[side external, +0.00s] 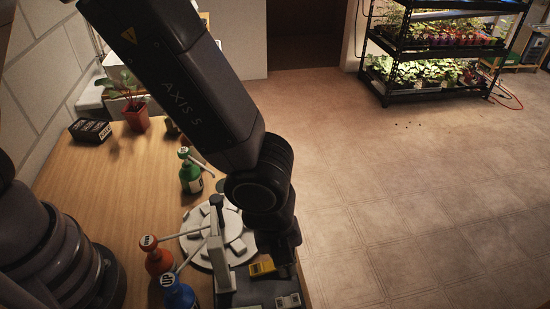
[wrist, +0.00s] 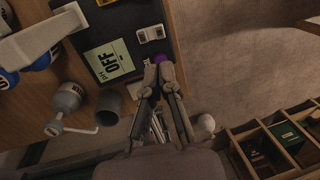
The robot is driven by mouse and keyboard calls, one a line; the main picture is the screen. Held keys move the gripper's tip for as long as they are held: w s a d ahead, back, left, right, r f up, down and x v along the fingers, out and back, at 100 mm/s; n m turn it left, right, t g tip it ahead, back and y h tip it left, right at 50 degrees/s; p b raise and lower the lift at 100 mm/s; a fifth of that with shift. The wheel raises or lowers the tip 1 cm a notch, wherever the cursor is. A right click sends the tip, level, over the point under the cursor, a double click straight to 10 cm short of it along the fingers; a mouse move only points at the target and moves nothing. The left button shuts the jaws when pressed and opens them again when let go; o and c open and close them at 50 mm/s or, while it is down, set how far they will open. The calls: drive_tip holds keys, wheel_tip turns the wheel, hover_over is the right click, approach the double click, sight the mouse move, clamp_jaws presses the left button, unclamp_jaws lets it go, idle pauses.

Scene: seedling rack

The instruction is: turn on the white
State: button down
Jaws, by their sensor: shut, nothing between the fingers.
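A small white unit (wrist: 151,34), which looks like a switch, sits near the edge of a dark panel (wrist: 120,28) in the wrist view. It also shows at the bottom of the side view (side external: 288,301). I cannot tell its setting. Beside it lies a pale green card (wrist: 110,61) marked "pH OFF". My gripper (wrist: 159,72) is shut and empty, its tips just below the white unit in the wrist view and apart from it in the picture. A purple spot (wrist: 161,59) shows at the fingertips. In the side view my gripper (side external: 286,270) hangs over the panel's right side, its fingers mostly hidden.
A yellow unit (side external: 262,267) sits on the panel. Red (side external: 158,258), blue (side external: 178,291) and green (side external: 190,174) pump bottles and a round white plate (side external: 196,226) stand left. A grey bottle (wrist: 68,98) and dark cup (wrist: 109,105) are near the panel.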

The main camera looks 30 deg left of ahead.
sight(295, 296)
drive_tip(key=f, duration=0.7)
drive_tip(key=w+d+f, duration=0.1)
drive_tip(key=f, duration=0.3)
drive_tip(key=shift+w+d, duration=0.1)
drive_tip(key=shift+w+f+y, duration=0.25)
drive_tip(key=shift+w+y, duration=0.1)
drive_tip(key=shift+y, duration=0.05)
drive_tip(key=shift+s+r, duration=0.1)
drive_tip(key=shift+s+a+r, duration=0.2)
drive_tip(key=shift+s+a, duration=0.3)
drive_tip(key=shift+a, duration=0.15)
